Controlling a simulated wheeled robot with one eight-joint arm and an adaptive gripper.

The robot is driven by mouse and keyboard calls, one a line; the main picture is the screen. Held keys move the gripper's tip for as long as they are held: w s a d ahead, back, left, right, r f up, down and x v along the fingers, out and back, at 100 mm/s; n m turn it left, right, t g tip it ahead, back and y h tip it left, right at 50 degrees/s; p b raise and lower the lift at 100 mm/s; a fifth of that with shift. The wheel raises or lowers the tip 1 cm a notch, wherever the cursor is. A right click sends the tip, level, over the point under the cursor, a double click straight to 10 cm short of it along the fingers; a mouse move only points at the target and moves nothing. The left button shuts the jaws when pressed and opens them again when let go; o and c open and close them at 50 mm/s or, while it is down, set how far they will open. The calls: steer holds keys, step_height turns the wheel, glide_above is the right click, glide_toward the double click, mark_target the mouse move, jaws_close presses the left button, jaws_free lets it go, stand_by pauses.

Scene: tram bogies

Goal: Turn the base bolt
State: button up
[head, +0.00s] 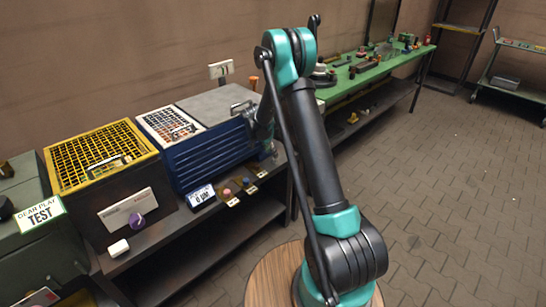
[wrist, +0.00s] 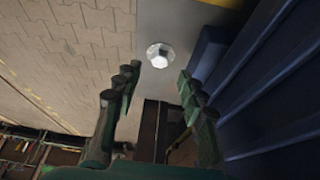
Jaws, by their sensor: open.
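A silver hex-headed bolt (wrist: 160,55) sits on a grey surface beside the blue ribbed unit in the wrist view; I take it to be the base bolt. My gripper (wrist: 160,84) is open, one finger at each side of the picture, with the bolt ahead of the gap and nothing between the fingers. The bolt appears apart from both fingertips. In the head view my gripper (head: 262,122) is partly hidden by my arm, at the right end of the blue unit (head: 215,157). I cannot make out the bolt there.
A yellow-grated box (head: 103,155) and an orange-and-white grid panel (head: 170,124) stand left of my gripper on the bench. Small knobs (head: 228,192) line its front edge. A green table (head: 375,67) stands behind right. The paved floor (head: 455,170) at right is clear.

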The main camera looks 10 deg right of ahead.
steer(key=v, duration=0.7)
steer(key=shift+r, duration=0.2)
steer(key=shift+s+a, duration=0.1)
steer(key=shift+a, duration=0.05)
steer(key=s+d+r+n+y, duration=0.1)
steer(key=s+d+r+n, duration=0.25)
steer(key=s, duration=0.55)
steer(key=s+d+r+n+y, duration=0.15)
steer(key=s+d+r, duration=0.3)
steer(key=s, duration=0.45)
steer(key=s+f+n+t+y, duration=0.1)
steer(key=s+n, duration=0.5)
steer(key=s, duration=1.5)
steer(key=shift+s+d+f+t, duration=0.2)
steer(key=shift+d+f+t, duration=0.15)
steer(key=shift+d+t, duration=0.1)
